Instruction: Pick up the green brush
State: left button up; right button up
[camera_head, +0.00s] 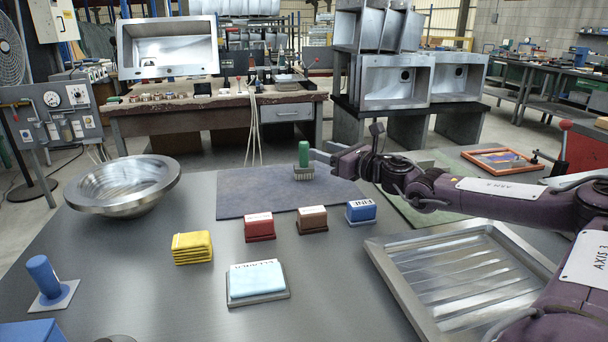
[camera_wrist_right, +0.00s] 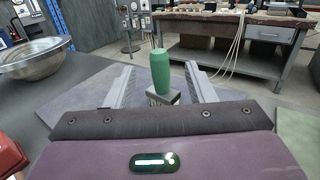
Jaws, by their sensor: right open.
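The green brush (camera_head: 303,155) stands upright on the dark mat (camera_head: 240,190), green handle up and pale bristles down. My right gripper (camera_head: 318,162) reaches in from the right at the brush, low over the mat. In the right wrist view the brush (camera_wrist_right: 161,75) stands between the two grey fingers of my right gripper (camera_wrist_right: 160,88), with a gap on both sides. The fingers are open and hold nothing. The lower part of the brush is partly hidden by the gripper body there. My left gripper is not in either view.
A metal bowl (camera_head: 122,187) stands left of the mat. Red (camera_head: 259,227), brown (camera_head: 312,220) and blue (camera_head: 361,211) blocks line the mat's front edge. Yellow cloths (camera_head: 192,247) and a light-blue cloth on a tray (camera_head: 258,282) lie nearer. A metal rack tray (camera_head: 455,275) is at right.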

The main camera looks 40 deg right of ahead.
aim_at(304, 146)
jog(key=shift+f, duration=0.5)
jog(key=shift+w, duration=0.65)
jog(key=shift+w+a, duration=0.1)
jog(key=shift+w, duration=0.8)
jog(key=shift+w+a+r, duration=0.1)
jog(key=shift+w+r, duration=0.05)
jog(key=shift+w, duration=0.25)
jog(key=w+p, duration=0.1)
jog(key=w, duration=0.3)
jog(key=shift+a, duration=0.15)
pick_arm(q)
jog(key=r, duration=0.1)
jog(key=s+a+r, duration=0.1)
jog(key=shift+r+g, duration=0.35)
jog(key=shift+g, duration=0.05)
pick_arm(e)
jog(key=c, duration=1.1)
